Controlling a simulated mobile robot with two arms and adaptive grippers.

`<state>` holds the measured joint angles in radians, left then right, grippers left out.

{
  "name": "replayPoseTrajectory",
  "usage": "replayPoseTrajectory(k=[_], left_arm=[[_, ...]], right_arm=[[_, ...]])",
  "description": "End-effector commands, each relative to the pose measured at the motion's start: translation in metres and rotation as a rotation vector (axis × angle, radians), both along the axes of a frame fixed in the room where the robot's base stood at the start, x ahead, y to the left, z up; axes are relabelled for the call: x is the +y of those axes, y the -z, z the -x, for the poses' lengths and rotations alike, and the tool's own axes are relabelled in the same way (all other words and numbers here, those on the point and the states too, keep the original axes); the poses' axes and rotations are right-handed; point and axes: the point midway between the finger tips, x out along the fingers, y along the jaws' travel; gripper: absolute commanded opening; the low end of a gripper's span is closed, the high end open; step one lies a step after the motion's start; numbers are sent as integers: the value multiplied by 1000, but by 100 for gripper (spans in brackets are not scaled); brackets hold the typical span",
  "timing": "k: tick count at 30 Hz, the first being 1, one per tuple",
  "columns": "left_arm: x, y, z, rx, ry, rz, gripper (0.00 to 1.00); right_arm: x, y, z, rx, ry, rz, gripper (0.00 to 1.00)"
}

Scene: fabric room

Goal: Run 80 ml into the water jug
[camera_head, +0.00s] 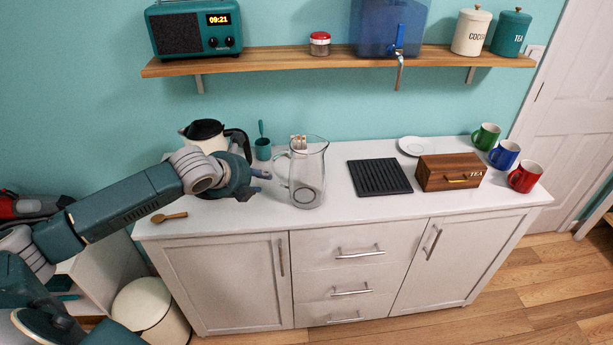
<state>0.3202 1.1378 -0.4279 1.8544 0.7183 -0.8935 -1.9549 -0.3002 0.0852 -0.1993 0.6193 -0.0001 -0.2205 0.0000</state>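The clear glass water jug (309,178) stands upright on the white counter, its handle pointing left. It looks empty, though clear water would be hard to tell. A blue water dispenser (375,25) with a tap (399,52) stands on the wooden shelf above, to the right of the jug; its top is cut off. My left gripper (266,183) is just left of the jug's handle, fingers apart and pointing at it, with nothing seen between them. It looks apart from the jug. My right gripper is not in view.
A kettle (203,134) and teal cup (263,150) stand behind my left gripper. A black drip mat (380,178) lies right of the jug, below the dispenser. A wooden tea box (448,174), white saucer (413,146) and mugs (503,154) are farther right. A wooden spoon (169,217) lies front left.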

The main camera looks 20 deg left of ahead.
Motion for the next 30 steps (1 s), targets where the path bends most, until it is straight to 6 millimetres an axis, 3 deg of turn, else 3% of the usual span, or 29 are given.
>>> replayPoseTrajectory(k=[2,5,12,20,30], left_arm=[[10,-14,-4,-14,25,-44,29],[14,-15,-11,-19,40,-62,29],[15,8,-38,-20,39,-60,29],[14,21,-53,-18,40,-61,29],[14,46,-84,-19,39,-61,29]], right_arm=[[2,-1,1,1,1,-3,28],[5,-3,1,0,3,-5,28],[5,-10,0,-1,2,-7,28],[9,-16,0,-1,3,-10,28],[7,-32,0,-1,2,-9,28]])
